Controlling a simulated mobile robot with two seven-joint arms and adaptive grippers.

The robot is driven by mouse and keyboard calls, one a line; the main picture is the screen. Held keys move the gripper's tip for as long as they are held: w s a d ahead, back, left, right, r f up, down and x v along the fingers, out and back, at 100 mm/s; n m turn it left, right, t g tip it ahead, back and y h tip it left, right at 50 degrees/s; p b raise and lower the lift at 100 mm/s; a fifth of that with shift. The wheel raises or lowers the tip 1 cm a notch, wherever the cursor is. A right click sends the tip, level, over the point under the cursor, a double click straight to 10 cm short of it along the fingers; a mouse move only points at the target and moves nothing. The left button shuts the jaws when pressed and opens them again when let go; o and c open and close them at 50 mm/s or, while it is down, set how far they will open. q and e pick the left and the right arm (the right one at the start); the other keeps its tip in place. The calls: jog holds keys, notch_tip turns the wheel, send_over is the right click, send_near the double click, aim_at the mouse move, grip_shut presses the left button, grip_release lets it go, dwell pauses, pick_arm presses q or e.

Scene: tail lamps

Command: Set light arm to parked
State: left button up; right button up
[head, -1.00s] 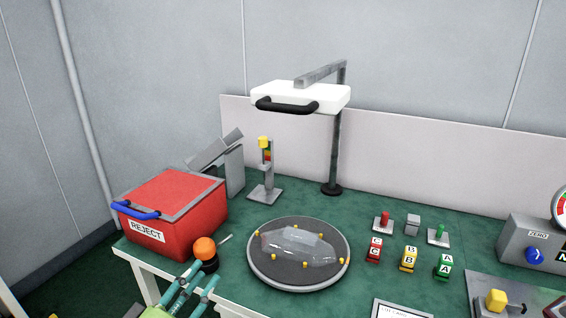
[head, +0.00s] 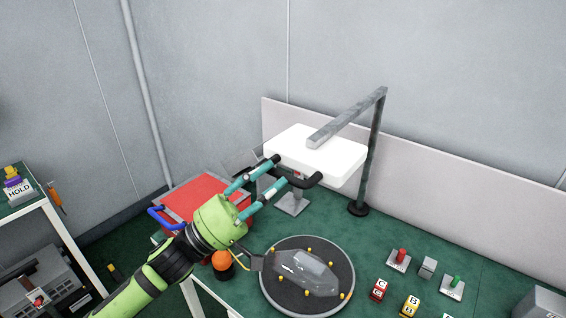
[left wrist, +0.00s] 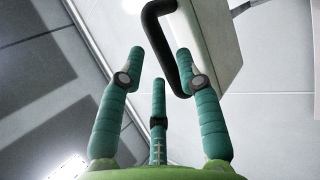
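The light arm (head: 350,116) is a grey bar on an upright post (head: 371,160), holding a white lamp head (head: 331,153) above the green bench. A black handle (head: 316,181) is on the lamp head's near side. My left gripper (head: 272,174) is raised at that handle, its teal fingers spread. In the left wrist view, the black handle (left wrist: 182,75) passes between the spread fingertips (left wrist: 160,64), close to the right-hand finger; whether it touches cannot be told. The white lamp head (left wrist: 215,45) is just beyond. My right gripper is not in view.
Below are a round fixture (head: 345,262) with a clear lens, an orange-topped knob (head: 222,261) and a red bin (head: 205,192). Lettered blocks (head: 379,291) stand at the right. A pale panel (head: 440,160) stands behind the post. Air left of the lamp is free.

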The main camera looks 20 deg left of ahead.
pick_arm(q)
jog(key=x, duration=0.3)
jog(key=shift+f+p, duration=0.2)
jog(key=shift+p, duration=0.15)
jog(key=shift+s+a, duration=0.1)
jog(key=shift+c, duration=0.4)
grip_shut()
